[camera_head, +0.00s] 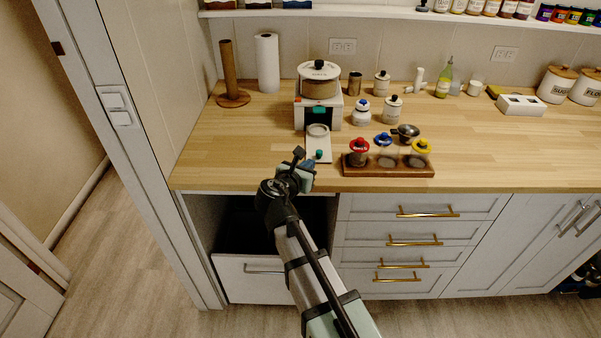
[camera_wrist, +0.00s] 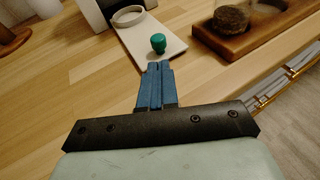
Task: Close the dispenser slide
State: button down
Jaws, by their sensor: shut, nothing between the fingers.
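The dispenser (camera_head: 319,92) stands on the wooden counter with a white lid, a tan drum and a dark opening in its white base. Its white slide (camera_head: 324,149) sticks out of the front toward me, with a white ring on it and a green knob (camera_head: 319,154) near its front end. The wrist view shows the slide (camera_wrist: 160,44), the ring (camera_wrist: 128,15) and the green knob (camera_wrist: 158,43) closer. My gripper (camera_wrist: 157,67) is shut and empty, its blue fingertips just in front of the knob. I cannot tell whether they touch it.
A wooden tray (camera_head: 390,171) with red, blue and yellow topped jars sits right of the slide; its edge also shows in the wrist view (camera_wrist: 237,46). A paper towel roll (camera_head: 267,63) and a brown holder (camera_head: 230,75) stand at left. Below, a drawer (camera_head: 262,277) is open.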

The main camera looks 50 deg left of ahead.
aim_at(311, 151)
jog(key=shift+w+a, duration=0.3)
jog(key=shift+w, duration=0.5)
jog(key=shift+w+a, duration=0.3)
jog(key=shift+w, duration=0.45)
jog(key=w+a, duration=0.5)
jog(key=shift+w+a+r, duration=0.1)
jog(key=shift+w+a, duration=0.1)
jog(key=shift+s+d, duration=0.15)
jog(key=shift+s, duration=0.2)
jog(key=v, duration=0.9)
jog(key=f+v, duration=0.1)
jog(key=v, duration=0.3)
jog(key=shift+s+d, duration=0.15)
jog(key=shift+s, duration=0.25)
